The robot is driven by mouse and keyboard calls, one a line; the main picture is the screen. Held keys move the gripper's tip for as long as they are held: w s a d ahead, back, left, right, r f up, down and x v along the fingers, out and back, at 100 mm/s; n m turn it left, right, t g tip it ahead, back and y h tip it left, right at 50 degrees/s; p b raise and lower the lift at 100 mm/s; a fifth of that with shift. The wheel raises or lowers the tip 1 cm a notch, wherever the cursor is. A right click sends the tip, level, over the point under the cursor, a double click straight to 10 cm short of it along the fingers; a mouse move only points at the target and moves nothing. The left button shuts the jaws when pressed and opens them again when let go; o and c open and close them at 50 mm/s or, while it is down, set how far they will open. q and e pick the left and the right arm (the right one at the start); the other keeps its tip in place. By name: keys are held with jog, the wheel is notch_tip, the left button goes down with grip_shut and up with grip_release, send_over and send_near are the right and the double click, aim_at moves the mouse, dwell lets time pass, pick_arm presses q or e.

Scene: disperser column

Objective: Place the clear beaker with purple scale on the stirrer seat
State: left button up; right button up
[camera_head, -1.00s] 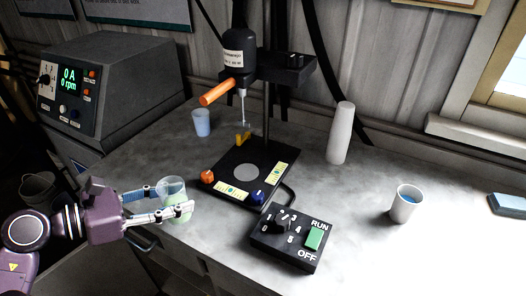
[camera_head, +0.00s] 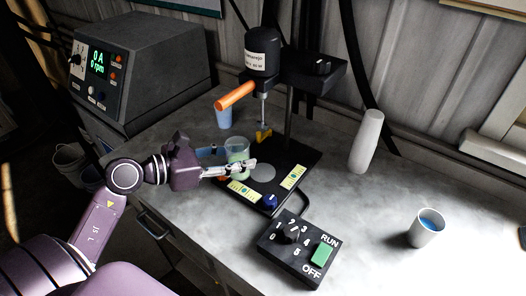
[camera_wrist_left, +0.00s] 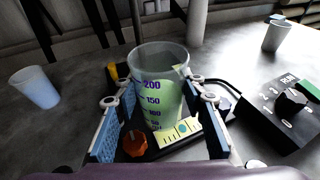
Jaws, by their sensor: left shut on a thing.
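The clear beaker with purple scale (camera_wrist_left: 158,90) is upright between the fingers of my left gripper (camera_head: 236,166), with pale green contents. My left gripper is shut on it. In the head view the beaker (camera_head: 237,150) is over the left part of the black stirrer base, left of the round grey seat (camera_head: 262,173). Whether its bottom touches the base cannot be told. My right gripper is not in view.
An orange handle (camera_head: 236,96) juts left from the stirrer head. A control box (camera_head: 296,250) stands in front. An orange knob (camera_wrist_left: 135,143) sits by the beaker.

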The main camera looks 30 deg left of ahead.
pick_arm(q)
jog(key=w+d, duration=0.1)
jog(key=w, duration=0.1)
jog(key=w+d+p, duration=0.1)
jog(key=w+d, duration=0.1)
jog(key=w, duration=0.1)
jog(key=shift+w+d+r+p, duration=0.15)
jog(key=shift+w+d+p, duration=0.05)
jog(key=shift+w+p, duration=0.15)
jog(key=shift+w+d, duration=0.1)
jog(key=shift+w, duration=0.05)
notch_tip(320, 180, down, 4)
jog(key=shift+r, duration=0.15)
jog(key=shift+f, duration=0.2)
jog(key=o, duration=1.2)
jog(key=shift+r, duration=0.1)
